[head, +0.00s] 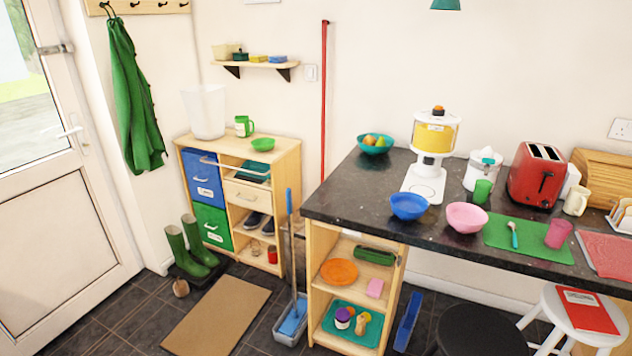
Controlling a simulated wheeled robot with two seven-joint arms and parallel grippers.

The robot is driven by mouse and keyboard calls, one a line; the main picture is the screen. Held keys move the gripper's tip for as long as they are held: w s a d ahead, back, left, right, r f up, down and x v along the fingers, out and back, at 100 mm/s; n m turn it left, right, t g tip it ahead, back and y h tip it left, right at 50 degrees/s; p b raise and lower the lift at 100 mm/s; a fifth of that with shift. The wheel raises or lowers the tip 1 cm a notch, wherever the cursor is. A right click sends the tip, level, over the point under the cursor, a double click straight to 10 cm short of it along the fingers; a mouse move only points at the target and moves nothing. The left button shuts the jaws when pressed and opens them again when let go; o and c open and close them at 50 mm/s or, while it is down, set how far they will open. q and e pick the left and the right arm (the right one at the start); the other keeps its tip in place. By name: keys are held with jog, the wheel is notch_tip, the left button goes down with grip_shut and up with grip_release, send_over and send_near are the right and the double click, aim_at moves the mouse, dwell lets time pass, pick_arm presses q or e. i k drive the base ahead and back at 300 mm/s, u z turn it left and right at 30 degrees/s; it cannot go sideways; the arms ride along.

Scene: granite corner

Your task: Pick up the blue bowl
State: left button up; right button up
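The blue bowl (408,207) stands upright on the dark granite counter (345,197), close to its front edge. It looks empty. A pink bowl (467,218) stands just to its right, with a small gap between them. The white base of a blender-like appliance with a yellow band (434,150) is right behind the blue bowl. Neither of my grippers shows in the head view.
A teal bowl with fruit (375,144) stands at the counter's back left. A green cup (482,190), red toaster (537,175) and green mat (527,240) are to the right. The counter left of the blue bowl is clear. Stools (478,330) stand in front.

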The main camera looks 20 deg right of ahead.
aim_at(408, 205)
jog(key=z, duration=0.25)
jog(key=i, duration=1.65)
jog(key=z, duration=1)
